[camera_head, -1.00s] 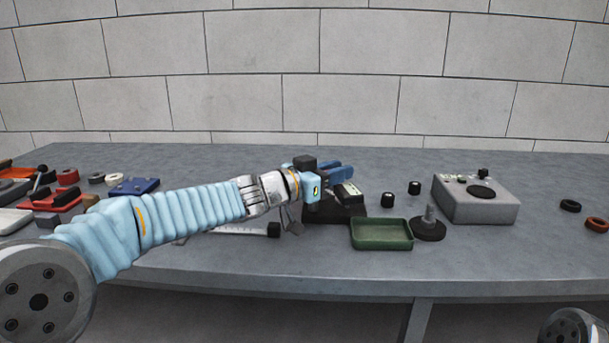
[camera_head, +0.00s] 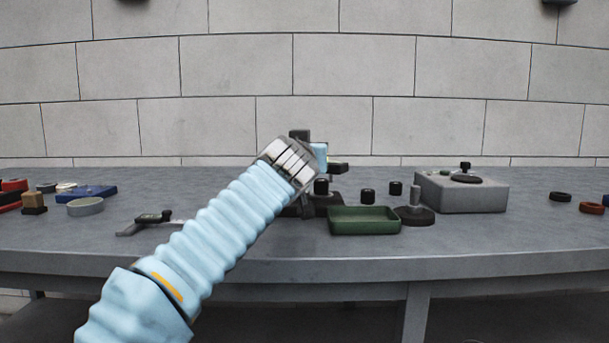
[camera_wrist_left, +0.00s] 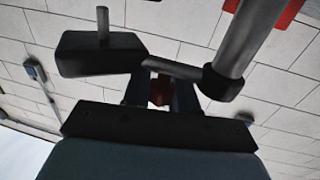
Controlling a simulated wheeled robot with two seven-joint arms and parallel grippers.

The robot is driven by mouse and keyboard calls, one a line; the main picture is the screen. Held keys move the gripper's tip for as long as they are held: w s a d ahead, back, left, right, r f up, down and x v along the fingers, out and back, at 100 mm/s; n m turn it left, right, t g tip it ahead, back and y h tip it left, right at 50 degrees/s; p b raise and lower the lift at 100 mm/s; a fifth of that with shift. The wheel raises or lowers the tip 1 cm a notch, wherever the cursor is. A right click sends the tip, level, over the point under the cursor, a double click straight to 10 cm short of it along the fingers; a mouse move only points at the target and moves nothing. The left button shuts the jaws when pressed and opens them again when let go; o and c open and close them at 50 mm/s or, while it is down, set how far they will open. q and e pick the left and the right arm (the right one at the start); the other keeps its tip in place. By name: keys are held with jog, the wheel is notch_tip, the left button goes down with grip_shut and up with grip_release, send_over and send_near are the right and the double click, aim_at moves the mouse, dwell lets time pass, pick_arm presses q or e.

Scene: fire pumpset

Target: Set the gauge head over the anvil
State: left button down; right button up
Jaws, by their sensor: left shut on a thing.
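The gauge stand has a dark base (camera_head: 328,207) and a post whose top (camera_head: 299,135) shows behind my arm. The gauge head (camera_head: 338,167), dark with a pale part, sticks out to the right above the base. A short black cylinder (camera_head: 321,187), perhaps the anvil, stands below and left of the head's visible end. My left gripper (camera_head: 322,155) is shut at the head; my wrist hides the exact grip. In the left wrist view, the fingers (camera_wrist_left: 161,93) are by an arm running from the post's collar (camera_wrist_left: 222,82) to a dark block (camera_wrist_left: 100,54). My right gripper is not in view.
A green tray (camera_head: 364,230) lies right of the stand, with a black disc with a peg (camera_head: 415,216) beside it. Two black cylinders (camera_head: 368,195) (camera_head: 396,188) and a grey box (camera_head: 461,198) stand beyond. A caliper (camera_head: 148,220) lies left of my arm.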

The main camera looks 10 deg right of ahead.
pick_arm(q)
jog(key=shift+w+a+n+t+y, duration=0.1)
jog(key=shift+w+n+t+y, duration=0.1)
jog(key=shift+n+y, duration=0.4)
jog(key=shift+w+n+t+y, duration=0.1)
jog(key=shift+w+n+y, duration=0.15)
jog(key=shift+y, duration=0.55)
jog(key=c, duration=1)
grip_release()
jog(key=shift+s+f+b, duration=0.1)
jog(key=shift+s+b, duration=0.15)
jog(key=shift+b, duration=0.1)
jog(key=s, duration=0.4)
jog(key=s+b, duration=0.1)
jog(key=s, duration=0.3)
jog(key=s+a+b, duration=0.1)
jog(key=s, duration=0.4)
jog(key=shift+s+a, duration=0.1)
